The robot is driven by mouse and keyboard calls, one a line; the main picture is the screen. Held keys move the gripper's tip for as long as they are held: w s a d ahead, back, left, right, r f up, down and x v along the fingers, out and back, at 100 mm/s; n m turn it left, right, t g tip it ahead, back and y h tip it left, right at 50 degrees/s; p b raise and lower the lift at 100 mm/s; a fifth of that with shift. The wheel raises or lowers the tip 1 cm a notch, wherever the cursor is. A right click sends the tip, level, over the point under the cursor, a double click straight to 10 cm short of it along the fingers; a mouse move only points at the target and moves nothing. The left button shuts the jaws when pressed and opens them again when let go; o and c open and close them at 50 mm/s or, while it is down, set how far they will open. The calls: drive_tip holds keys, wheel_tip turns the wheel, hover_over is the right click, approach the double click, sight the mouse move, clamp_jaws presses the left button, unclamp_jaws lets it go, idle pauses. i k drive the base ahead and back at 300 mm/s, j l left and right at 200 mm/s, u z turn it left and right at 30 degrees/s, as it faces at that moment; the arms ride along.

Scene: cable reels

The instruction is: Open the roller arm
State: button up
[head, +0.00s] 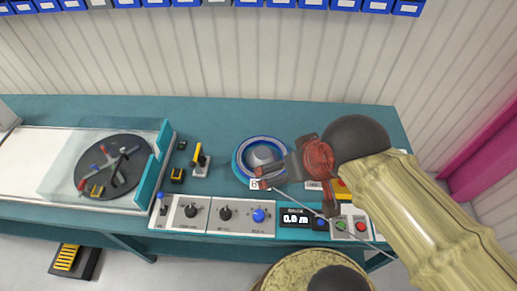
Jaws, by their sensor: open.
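A small upright device with a yellow and black lever (198,155) stands on the bench left of the middle; it may be the roller arm, but I cannot tell for sure. A small black and yellow block (177,175) sits just left of it. My gripper (264,178) is open, over the front right part of a blue-rimmed round reel (240,158), to the right of the lever and apart from it. My gripper and arm hide part of the reel and the bench behind them. I cannot see anything held between the fingers.
A turntable with a dark disc (113,166) sits behind a clear guard at left. A control panel with knobs (225,213) and a display (296,218) reading about 0.0 m runs along the front. A yellow-black pedal (68,257) is on the floor. Blue bins (270,3) line the wall.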

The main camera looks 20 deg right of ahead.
sight(193, 164)
drive_tip(key=i+j, duration=0.1)
drive_tip(key=j, duration=0.3)
drive_tip(key=i+j, duration=0.1)
drive_tip(key=j, duration=0.3)
drive_tip(key=i+j, duration=0.15)
drive_tip(key=j, duration=0.25)
